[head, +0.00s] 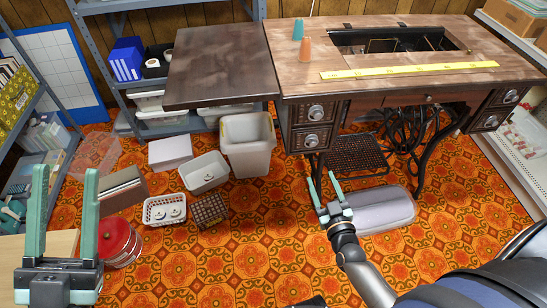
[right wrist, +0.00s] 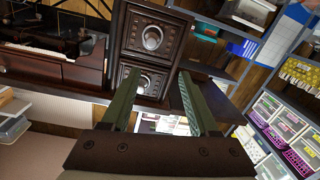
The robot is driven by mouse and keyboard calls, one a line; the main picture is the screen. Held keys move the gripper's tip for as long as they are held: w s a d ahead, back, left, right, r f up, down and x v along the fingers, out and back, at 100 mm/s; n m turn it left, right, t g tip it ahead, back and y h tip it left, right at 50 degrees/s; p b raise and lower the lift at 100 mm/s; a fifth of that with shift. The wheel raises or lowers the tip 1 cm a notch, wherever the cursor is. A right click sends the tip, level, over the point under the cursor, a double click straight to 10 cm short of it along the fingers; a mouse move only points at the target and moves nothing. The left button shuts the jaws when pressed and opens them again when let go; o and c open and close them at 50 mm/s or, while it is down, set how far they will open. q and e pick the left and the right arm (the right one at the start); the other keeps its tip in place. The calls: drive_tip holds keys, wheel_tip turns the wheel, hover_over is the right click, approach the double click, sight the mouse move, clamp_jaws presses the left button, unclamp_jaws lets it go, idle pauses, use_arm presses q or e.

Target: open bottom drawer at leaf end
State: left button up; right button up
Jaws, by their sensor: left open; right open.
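The sewing table (head: 225,55) has a wide leaf at its left end. Below that end are two dark wooden drawers with round metal knobs. The top drawer (head: 317,112) and the bottom drawer (head: 310,139) both look closed. The right wrist view appears upside down, so the bottom drawer (right wrist: 132,33) shows above the top drawer (right wrist: 128,78) there. My right gripper (head: 322,177) is open and empty, in front of and lower than the bottom drawer, apart from it. My left gripper (head: 64,171) is open and empty at the lower left, far from the drawers.
A tall white bin (head: 247,150) stands just left of the drawers. A treadle (head: 358,155) and a grey rounded object (head: 380,210) lie right. Carpet in front of the bin is clear.

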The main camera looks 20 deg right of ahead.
sight(313, 145)
drive_tip(key=shift+h, duration=0.5)
drive_tip(key=b+x, duration=0.1)
drive_tip(key=x, duration=0.3)
drive_tip(key=b+x, duration=0.2)
drive_tip(key=x, duration=0.1)
drive_tip(key=d+f+b+x, duration=0.1)
drive_tip(key=x, duration=0.3)
drive_tip(key=shift+w+d, duration=0.15)
use_arm(q)
drive_tip(key=shift+s+d+f+m+h+b, duration=0.15)
drive_tip(key=shift+s+f+h, duration=0.2)
drive_tip(key=shift+f, duration=0.2)
drive_tip(key=shift+s+d+f+m+h+b, duration=0.1)
drive_tip(key=shift+s+f+h, duration=0.15)
drive_tip(key=shift+f+h, duration=0.25)
drive_tip(key=shift+s+d+f+m+h+b, duration=0.15)
drive_tip(key=shift+s+f+h, duration=0.15)
drive_tip(key=shift+f, duration=0.35)
use_arm(e)
drive_tip(key=shift+x, duration=0.8)
use_arm(q)
drive_tip(key=shift+a, duration=0.1)
use_arm(e)
drive_tip(key=shift+r, duration=0.1)
clamp_jaws()
